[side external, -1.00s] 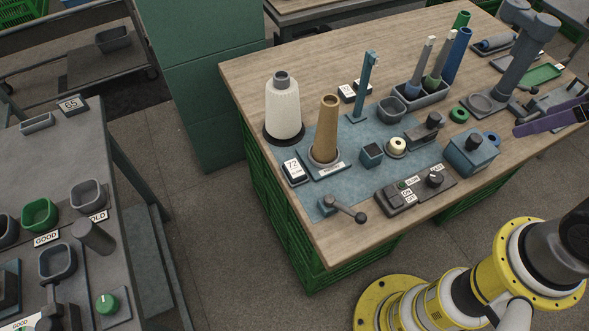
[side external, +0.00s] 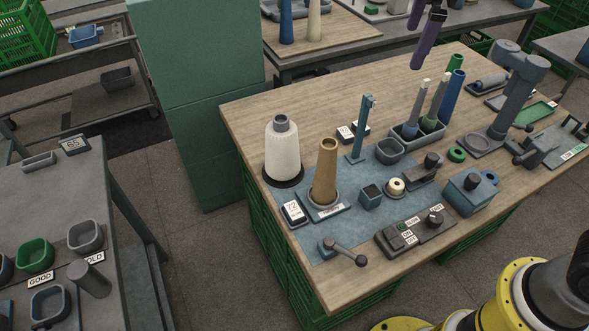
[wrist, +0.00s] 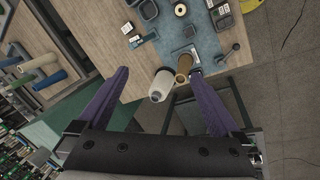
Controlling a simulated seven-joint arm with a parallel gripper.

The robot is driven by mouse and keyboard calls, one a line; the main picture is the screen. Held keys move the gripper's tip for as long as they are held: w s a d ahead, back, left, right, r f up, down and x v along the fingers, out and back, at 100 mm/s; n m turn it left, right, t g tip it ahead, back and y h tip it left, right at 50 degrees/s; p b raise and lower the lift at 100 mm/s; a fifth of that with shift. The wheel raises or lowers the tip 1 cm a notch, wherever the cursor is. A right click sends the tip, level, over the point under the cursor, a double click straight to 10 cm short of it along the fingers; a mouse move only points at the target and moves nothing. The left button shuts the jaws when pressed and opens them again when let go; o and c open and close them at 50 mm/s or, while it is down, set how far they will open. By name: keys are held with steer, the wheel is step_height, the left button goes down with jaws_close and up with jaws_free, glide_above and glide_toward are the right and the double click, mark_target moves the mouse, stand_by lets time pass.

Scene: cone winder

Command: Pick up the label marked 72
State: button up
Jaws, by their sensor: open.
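The label marked 72 (side external: 293,212) is a white card in a dark holder near the left edge of the wooden table. It stands left of the tan cone (side external: 325,172) and in front of the white yarn cone (side external: 283,150). My gripper (side external: 416,46) shows purple fingers at the top of the side external view, well above the table and apart from the label. In the wrist view my gripper (wrist: 158,72) is open and empty, with the white yarn cone (wrist: 162,85) and tan cone (wrist: 183,66) beyond it. I cannot make out the 72 there.
A blue-grey mat (side external: 330,242) carries a crank (side external: 345,250) and a control box (side external: 410,232). A blue post (side external: 362,130) stands behind the cones, with small labels (side external: 350,132) beside it. Bare wood lies behind the cones.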

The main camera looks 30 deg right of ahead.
steer(key=w+a+f+n+g, duration=0.1)
steer(key=w+a+f+n, duration=0.2)
steer(key=w+a+f, duration=0.5)
steer(key=n+g+h, duration=0.1)
steer(key=n+h, duration=0.1)
glide_above(294, 210)
steer(key=w, duration=0.3)
step_height(294, 210, down, 12)
steer(key=s+a+f+n+h, duration=0.1)
steer(key=s+a+f, duration=0.15)
steer(key=f, duration=0.25)
steer(key=s+a+f+n, duration=0.1)
steer(key=a+f, duration=0.2)
steer(key=f, duration=0.2)
steer(key=shift+g, duration=0.4)
steer(key=x, duration=1.2)
steer(key=shift+w+d+f, duration=0.1)
steer(key=shift+w+f, duration=0.15)
steer(key=shift+f, duration=0.05)
steer(key=c, duration=1.4)
steer(key=shift+o, duration=0.2)
